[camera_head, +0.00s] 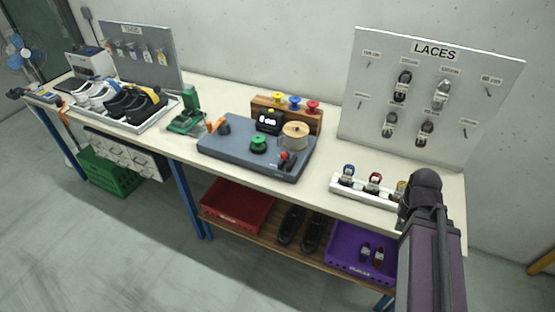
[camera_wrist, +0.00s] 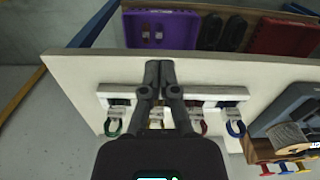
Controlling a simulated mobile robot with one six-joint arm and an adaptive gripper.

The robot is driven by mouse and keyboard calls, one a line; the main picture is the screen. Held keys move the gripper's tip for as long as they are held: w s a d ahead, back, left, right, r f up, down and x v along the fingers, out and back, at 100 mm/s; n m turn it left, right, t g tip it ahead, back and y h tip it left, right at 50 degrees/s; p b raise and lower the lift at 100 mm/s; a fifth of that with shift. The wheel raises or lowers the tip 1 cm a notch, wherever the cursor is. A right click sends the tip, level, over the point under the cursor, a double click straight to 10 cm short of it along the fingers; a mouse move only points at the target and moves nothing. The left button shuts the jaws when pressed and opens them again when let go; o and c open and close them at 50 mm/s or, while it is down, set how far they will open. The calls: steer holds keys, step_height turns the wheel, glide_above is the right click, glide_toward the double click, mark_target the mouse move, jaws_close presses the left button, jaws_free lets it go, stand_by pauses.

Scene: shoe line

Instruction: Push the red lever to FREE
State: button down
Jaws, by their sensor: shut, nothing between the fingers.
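The red lever (camera_head: 286,156) is small and stands at the front right corner of the blue-grey machine (camera_head: 225,148) on the bench. Its label and exact setting are too small to read in the head view. I cannot make out the lever in the wrist view, where only part of the machine (camera_wrist: 268,122) shows at the right edge. My gripper (camera_wrist: 159,66) is shut and empty, its fingertips over the white lace rack (camera_wrist: 222,91), well apart from the lever. In the head view my arm covers the right front of the bench, and my fingers cannot be made out.
On the machine are a green knob (camera_head: 258,144), a tan spool (camera_head: 295,134) and a small display (camera_head: 268,121). A wooden block (camera_head: 259,103) with coloured spools stands behind. The lace rack (camera_head: 345,187) lies right of it. A LACES board (camera_head: 425,137) rises at the back.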

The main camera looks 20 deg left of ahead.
steer(key=shift+d, duration=0.2)
steer(key=shift+w, duration=0.1)
steer(key=w+a+f+n+t+h+b, duration=0.2)
steer(key=w+a+n+t+b, duration=0.15)
steer(key=a+n, duration=0.55)
steer(key=w+a+f+n+t+h+b, duration=0.25)
steer(key=w+a+n+b, duration=0.2)
steer(key=a+n, duration=0.5)
steer(key=s+a+r+n+t+y+b, duration=0.1)
steer(key=s+a+n+t+b, duration=0.1)
steer(key=a+n, duration=0.5)
steer(key=s+a+r+n+t+y+b, duration=0.1)
steer(key=a+n+t, duration=0.4)
steer(key=a, duration=1.5)
steer(key=shift+s+a+r+n+b, duration=0.25)
steer(key=shift+s+r+n+b, duration=0.45)
steer(key=shift+n, duration=0.55)
steer(key=shift+w+f, duration=0.15)
steer(key=shift+f, duration=0.1)
